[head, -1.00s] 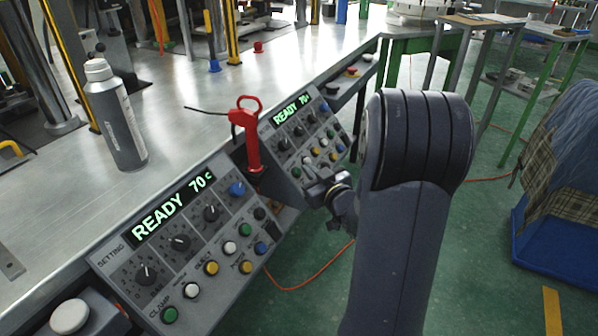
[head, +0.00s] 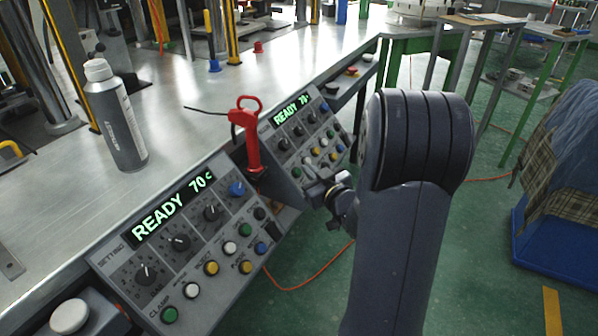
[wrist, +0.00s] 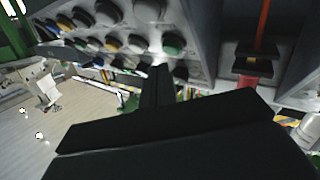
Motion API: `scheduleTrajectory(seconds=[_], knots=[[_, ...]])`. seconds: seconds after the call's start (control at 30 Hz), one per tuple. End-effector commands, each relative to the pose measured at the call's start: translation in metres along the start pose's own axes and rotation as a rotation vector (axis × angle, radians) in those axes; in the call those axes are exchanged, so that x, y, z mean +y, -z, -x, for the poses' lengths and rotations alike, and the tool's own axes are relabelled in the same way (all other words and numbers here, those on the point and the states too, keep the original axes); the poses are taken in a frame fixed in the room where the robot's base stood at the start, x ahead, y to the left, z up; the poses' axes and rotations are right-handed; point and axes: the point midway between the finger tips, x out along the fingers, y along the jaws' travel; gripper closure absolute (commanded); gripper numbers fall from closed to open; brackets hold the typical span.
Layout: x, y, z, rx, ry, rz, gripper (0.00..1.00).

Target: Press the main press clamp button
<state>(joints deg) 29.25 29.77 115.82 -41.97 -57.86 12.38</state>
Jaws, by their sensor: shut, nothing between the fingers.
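The near control panel (head: 135,270) reads READY 70 C, and its green button (head: 169,314) is beside the word CLAMP. A second, farther panel (head: 268,140) with the same kind of display has a green button (head: 297,172) at its lower left. I cannot read which panel is the main press.
A red-handled tool (head: 246,140) stands between the panels. A grey spray bottle (head: 118,120) stands on the metal bench (head: 185,100). A white round button (head: 70,316) is at the lower left. A blue bin (head: 555,250) is at the right; the green floor beside it is open.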

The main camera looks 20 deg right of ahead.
Motion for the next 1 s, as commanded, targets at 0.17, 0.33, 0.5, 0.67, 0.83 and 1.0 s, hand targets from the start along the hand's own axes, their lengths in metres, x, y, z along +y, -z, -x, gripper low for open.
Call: scheduleTrajectory(seconds=[0.17, 0.33, 0.5, 0.67, 0.83, 1.0], knots=[[-0.0004, -0.0007, -0.0004, 0.0, 0.0, 0.0, 1.0], [-0.0035, -0.0045, -0.0042, 0.0, 0.001, 0.001, 1.0], [-0.0047, -0.0045, -0.0062, 0.0, 0.0, 0.0, 1.0], [-0.0044, -0.0041, -0.006, 0.0, 0.0, 0.0, 1.0], [-0.0047, -0.0046, -0.0063, 0.0, 0.0, 0.0, 1.0], [-0.0056, -0.0057, -0.0076, 0.0, 0.0, 0.0, 1.0]])
